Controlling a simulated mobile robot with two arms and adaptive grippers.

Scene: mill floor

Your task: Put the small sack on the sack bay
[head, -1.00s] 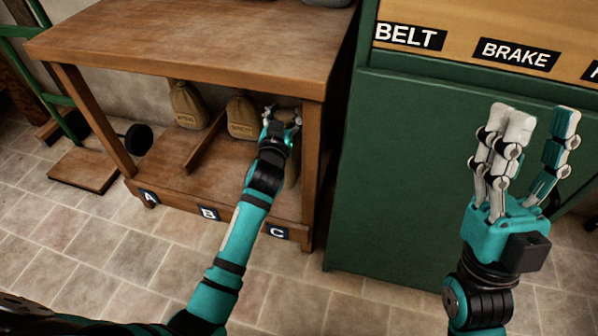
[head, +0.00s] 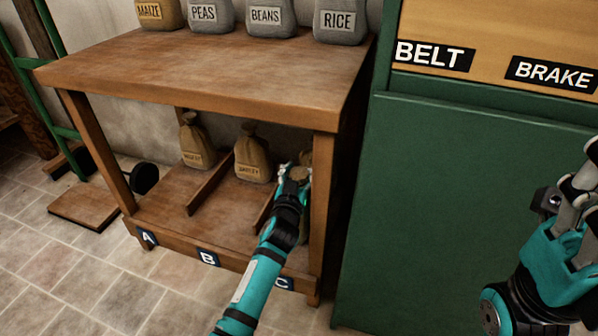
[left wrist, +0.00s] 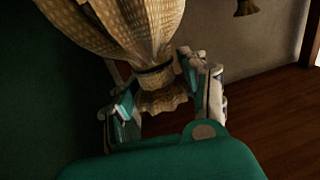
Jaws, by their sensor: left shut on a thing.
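The small sack, tan with a tied neck, shows at compartment C (head: 306,158) of the wooden bench's lower shelf, mostly hidden by my left gripper (head: 294,176) and the bench leg. In the left wrist view the woven sack (left wrist: 125,25) fills the top, and its gathered neck sits between the fingers of my left gripper (left wrist: 160,88), which is shut on it. Whether the sack rests on the shelf is hidden. My right gripper (head: 582,185) is at the right edge, cut off by the frame; its visible fingers look spread and empty.
Tan sacks stand in compartments A (head: 195,145) and B (head: 252,160), between wooden dividers (head: 210,186). Grey sacks such as RICE (head: 338,22) stand on the bench top (head: 215,70). A green cabinet (head: 440,190) stands close on the right. The tiled floor in front is clear.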

